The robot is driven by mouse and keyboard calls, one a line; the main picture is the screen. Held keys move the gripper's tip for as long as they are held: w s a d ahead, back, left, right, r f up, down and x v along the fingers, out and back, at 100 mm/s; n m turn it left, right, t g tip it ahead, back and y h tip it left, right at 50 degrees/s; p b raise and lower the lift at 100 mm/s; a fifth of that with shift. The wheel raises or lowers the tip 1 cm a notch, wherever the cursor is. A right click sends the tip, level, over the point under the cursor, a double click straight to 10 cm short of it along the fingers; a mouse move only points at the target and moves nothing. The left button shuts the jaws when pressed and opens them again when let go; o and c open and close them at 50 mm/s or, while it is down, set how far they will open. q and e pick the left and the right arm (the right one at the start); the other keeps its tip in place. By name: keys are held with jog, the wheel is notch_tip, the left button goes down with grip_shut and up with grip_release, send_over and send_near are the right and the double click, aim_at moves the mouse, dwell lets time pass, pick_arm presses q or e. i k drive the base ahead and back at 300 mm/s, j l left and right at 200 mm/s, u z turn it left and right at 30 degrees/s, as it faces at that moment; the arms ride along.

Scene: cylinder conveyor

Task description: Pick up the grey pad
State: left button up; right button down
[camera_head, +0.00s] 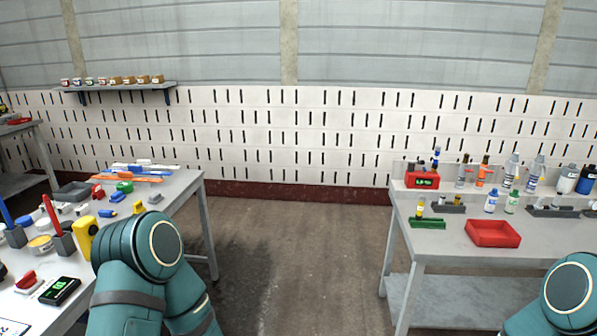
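No object is plainly the grey pad. On the left table (180,190) a small grey piece (155,198) lies near the right edge, beside a yellow item (138,207). A larger dark grey block-like thing (72,191) lies further left on the same table. Either could be the pad; they are too small to tell. Teal links of my two arms show at the lower left and lower right. Neither gripper is in view. My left arm link hides part of the left table's front.
The left table holds many small tools, a yellow device (84,238) and a black meter (60,291). The right table (440,245) holds a red tray (492,233) and several bottles. Open floor (300,260) lies between the tables.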

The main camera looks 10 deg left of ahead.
aim_at(155, 197)
jog(key=i+u, duration=0.4)
jog(key=i, duration=0.25)
jog(key=i+l+u, duration=0.15)
jog(key=i+u, duration=0.25)
jog(key=i, duration=0.25)
